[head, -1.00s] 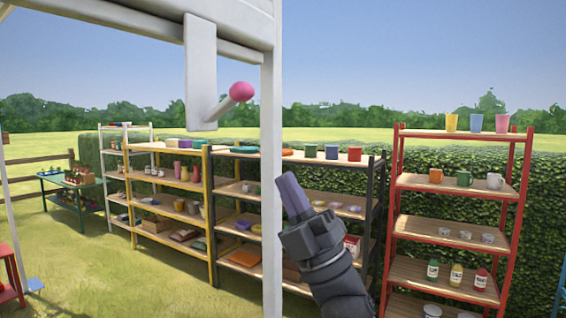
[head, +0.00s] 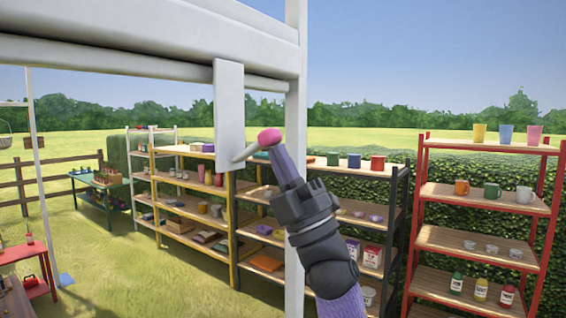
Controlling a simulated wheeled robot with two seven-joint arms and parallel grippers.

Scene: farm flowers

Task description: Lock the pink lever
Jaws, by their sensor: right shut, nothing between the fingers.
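The pink lever has a round pink knob (head: 269,137) on a short white rod (head: 246,152). The rod sticks out to the right from the white plate (head: 229,115) that hangs from the white frame, and it tilts up toward the knob. My right gripper (head: 277,152) is shut and empty. Its purple fingers point up and left, with their tips just below the knob in the picture. I cannot tell whether they touch it. My left gripper is out of view.
A white beam (head: 150,30) runs overhead to a white post (head: 295,90) behind my right gripper. Beyond stand yellow, black and red shelves (head: 485,205) with pots and mugs, in front of a hedge.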

